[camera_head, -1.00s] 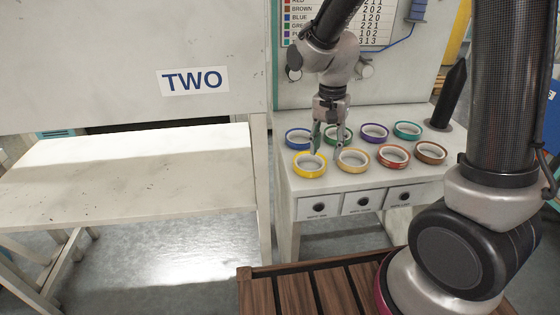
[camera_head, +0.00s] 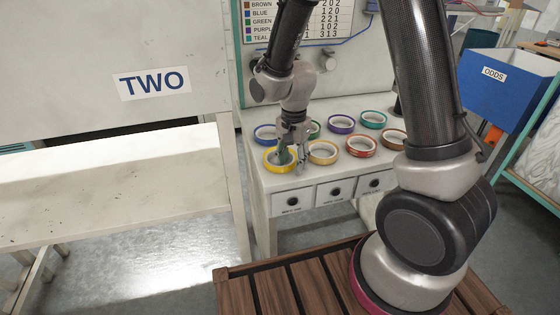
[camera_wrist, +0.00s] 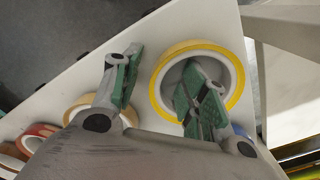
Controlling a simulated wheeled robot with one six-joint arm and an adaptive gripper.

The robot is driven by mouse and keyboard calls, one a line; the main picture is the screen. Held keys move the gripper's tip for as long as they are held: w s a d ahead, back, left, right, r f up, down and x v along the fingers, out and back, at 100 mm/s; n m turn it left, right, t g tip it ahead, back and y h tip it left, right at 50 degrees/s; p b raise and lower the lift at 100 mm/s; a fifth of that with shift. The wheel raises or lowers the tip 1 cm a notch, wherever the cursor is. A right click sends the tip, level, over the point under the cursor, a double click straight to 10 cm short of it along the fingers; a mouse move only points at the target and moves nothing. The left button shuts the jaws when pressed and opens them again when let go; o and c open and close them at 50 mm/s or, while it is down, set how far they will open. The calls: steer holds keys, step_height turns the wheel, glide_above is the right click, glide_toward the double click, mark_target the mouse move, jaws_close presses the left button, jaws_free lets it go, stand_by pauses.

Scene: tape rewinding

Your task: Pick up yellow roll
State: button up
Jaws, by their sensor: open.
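The yellow roll (camera_head: 279,162) lies flat at the front left of the white table. It also shows in the wrist view (camera_wrist: 238,92). My gripper (camera_head: 293,158) is open and low over the table at this roll. In the wrist view my gripper (camera_wrist: 153,85) has one green-padded finger over or inside the roll's hole and the other outside its rim. The roll's left rim lies between the two fingers. I cannot tell how deep the fingers reach.
A tan roll (camera_head: 323,152) lies just right of the yellow roll. A blue roll (camera_head: 263,134) lies behind it. Red, brown, purple and teal rolls share the white table (camera_head: 245,124). A bench marked TWO (camera_head: 110,180) stands left; a blue ODDS bin (camera_head: 505,90) stands right.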

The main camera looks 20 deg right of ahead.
jaws_close()
